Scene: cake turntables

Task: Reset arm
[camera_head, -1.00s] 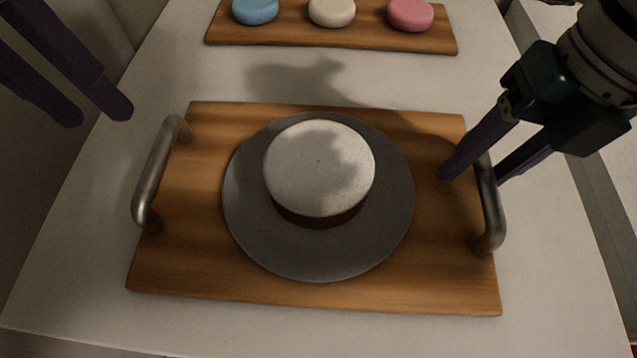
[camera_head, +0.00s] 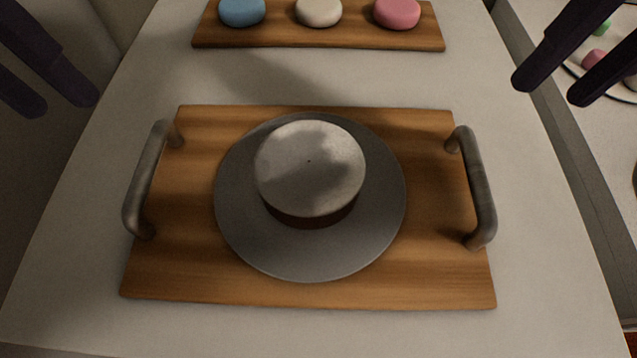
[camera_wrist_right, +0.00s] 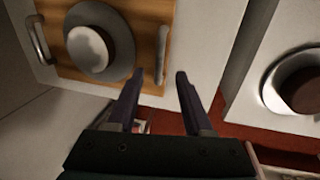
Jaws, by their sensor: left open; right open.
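My left gripper (camera_head: 72,103) is open and empty at the upper left of the head view, above and beyond the tray's left handle. My right gripper (camera_head: 546,92) is open and empty at the upper right, clear of the right handle. In the right wrist view the right gripper (camera_wrist_right: 160,77) shows two parted fingers with nothing between them. A wooden tray (camera_head: 440,275) with two metal handles lies on the white table. On it is a grey turntable plate (camera_head: 310,262), also in the right wrist view (camera_wrist_right: 124,45), bearing a white-topped cake with brown sides (camera_head: 308,170).
A second wooden board (camera_head: 330,40) at the back holds a blue (camera_head: 242,12), a cream (camera_head: 319,12) and a pink round (camera_head: 397,13). Past a gap on the right is another white surface (camera_head: 585,140). The right wrist view shows a round dish with a brown cake (camera_wrist_right: 300,92).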

